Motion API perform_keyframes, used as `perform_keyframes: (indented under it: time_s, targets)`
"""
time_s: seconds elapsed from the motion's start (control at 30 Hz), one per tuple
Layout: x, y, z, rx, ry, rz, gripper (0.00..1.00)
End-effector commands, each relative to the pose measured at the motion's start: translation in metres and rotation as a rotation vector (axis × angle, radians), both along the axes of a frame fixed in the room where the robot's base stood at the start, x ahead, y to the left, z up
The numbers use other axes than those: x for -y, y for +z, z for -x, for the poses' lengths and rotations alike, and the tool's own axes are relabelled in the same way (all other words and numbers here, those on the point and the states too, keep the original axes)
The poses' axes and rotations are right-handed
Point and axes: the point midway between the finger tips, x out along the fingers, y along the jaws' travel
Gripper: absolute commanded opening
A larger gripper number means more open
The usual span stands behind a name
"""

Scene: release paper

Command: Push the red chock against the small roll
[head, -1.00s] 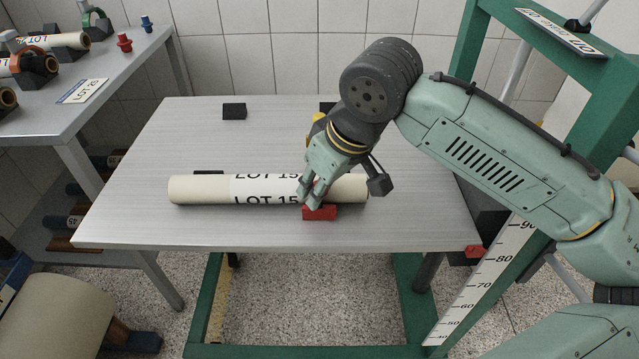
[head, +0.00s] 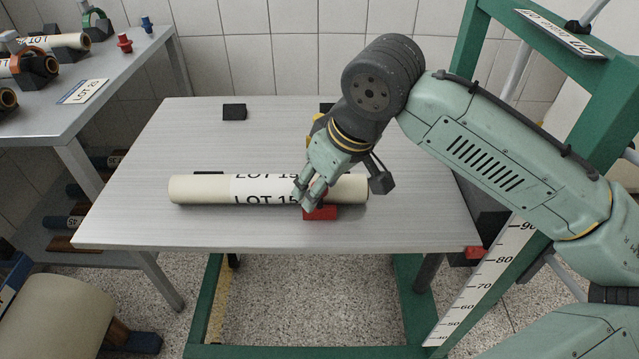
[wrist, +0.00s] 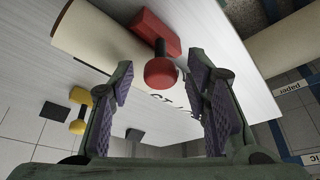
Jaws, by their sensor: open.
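The small cream roll (head: 200,190) with a white LOT 15 label lies across the table. It also shows at the upper left of the wrist view (wrist: 82,32). The red chock (head: 322,213) sits at the front side of the roll, towards its right end. In the wrist view the red chock (wrist: 145,30) has a red knob on a black stem and lies close beside the roll; I cannot tell whether they touch. My gripper (head: 308,197) is open above the chock. In the wrist view the knob shows between its spread fingers (wrist: 160,78).
A dark block (head: 209,172) stands behind the roll, and another (head: 234,111) sits at the table's back. A yellow-knobbed chock (wrist: 79,97) is behind the roll, partly hidden by my arm in the head view. The front left of the table is clear.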

Motion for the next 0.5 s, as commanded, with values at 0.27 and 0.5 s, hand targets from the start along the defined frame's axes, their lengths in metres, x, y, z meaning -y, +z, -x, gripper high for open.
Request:
perform_keyframes:
  time_s: [0.27, 0.5]
  targets:
    - [0.014, 0.049, 0.013, 0.004, -0.001, -0.002, 0.43]
    - [0.026, 0.09, 0.025, 0.003, 0.0, -0.001, 0.43]
